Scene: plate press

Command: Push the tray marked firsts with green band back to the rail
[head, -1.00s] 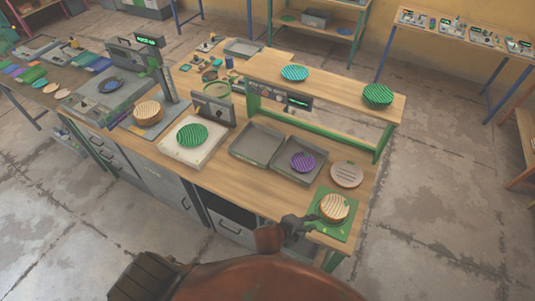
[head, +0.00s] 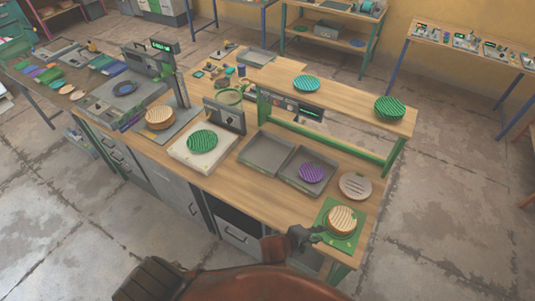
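Two shallow grey trays stand side by side on the wooden bench: a left tray (head: 257,165), empty, and a right tray (head: 293,177) holding a purple ribbed disc (head: 312,173). Their markings are too small to read, so I cannot tell which is marked firsts. A green rail (head: 345,150) runs along the bench behind them, below the raised shelf. My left gripper (head: 312,237) is low at the bench's front right, beside a green mat (head: 342,243), apart from both trays. Its fingers are too small and dark to tell open from shut. My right gripper is not in view.
A stack of pale discs (head: 342,220) sits on the green mat, close to my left gripper. A grey ribbed disc (head: 355,186) lies right of the trays. Bare wood lies before the trays.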

